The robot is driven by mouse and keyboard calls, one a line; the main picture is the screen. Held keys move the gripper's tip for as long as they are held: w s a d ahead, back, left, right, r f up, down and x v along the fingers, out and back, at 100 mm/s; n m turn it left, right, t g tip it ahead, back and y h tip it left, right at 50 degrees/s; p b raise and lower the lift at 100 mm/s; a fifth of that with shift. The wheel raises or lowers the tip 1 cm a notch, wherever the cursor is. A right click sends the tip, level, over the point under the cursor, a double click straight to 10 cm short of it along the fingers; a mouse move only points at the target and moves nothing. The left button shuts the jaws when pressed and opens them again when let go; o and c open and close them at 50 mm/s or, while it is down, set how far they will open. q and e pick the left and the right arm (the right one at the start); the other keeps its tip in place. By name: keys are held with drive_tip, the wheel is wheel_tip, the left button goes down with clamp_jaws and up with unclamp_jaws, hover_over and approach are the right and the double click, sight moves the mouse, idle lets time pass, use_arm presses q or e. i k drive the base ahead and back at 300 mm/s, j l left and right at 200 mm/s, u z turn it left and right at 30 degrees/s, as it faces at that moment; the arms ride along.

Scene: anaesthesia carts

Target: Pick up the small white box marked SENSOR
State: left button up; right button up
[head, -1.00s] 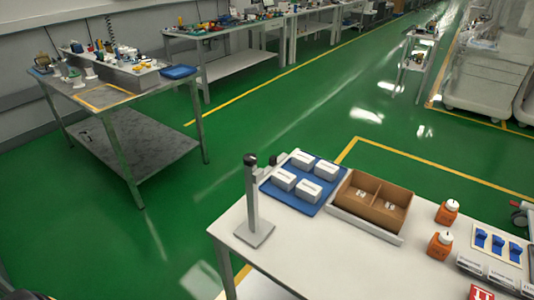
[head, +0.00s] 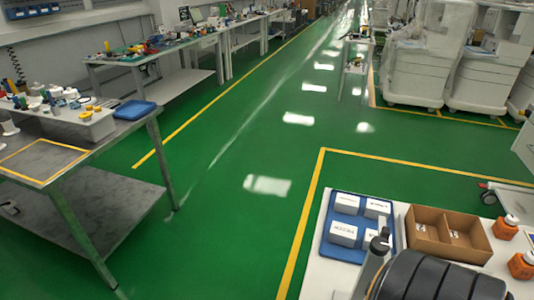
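Several small white boxes sit on a blue tray (head: 334,251) on the white table at the lower right of the head view. Among them are a back left box (head: 346,203), a back right box (head: 377,208) and a front left box (head: 343,234).
A dark ribbed shape covers the table's front. A grey workbench (head: 60,165) stands at left; green floor between is clear.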

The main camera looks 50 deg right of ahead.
sight(345, 204)
drive_tip(key=i+j+z, duration=0.1)
drive_tip(key=i, duration=0.3)
drive_tip(key=i+j+z, duration=0.1)
drive_tip(key=i, duration=0.3)
drive_tip(key=i+j+z, duration=0.1)
drive_tip(key=i, duration=0.25)
drive_tip(key=i+l+z, duration=0.1)
drive_tip(key=z, duration=0.3)
drive_tip(key=i+z, duration=0.3)
drive_tip(key=z, duration=0.15)
drive_tip(key=i+z, duration=0.25)
drive_tip(key=z, duration=0.15)
drive_tip(key=i+j+z, duration=0.2)
drive_tip(key=z, duration=0.2)
drive_tip(key=i+j+z, duration=0.15)
drive_tip(key=z, duration=0.3)
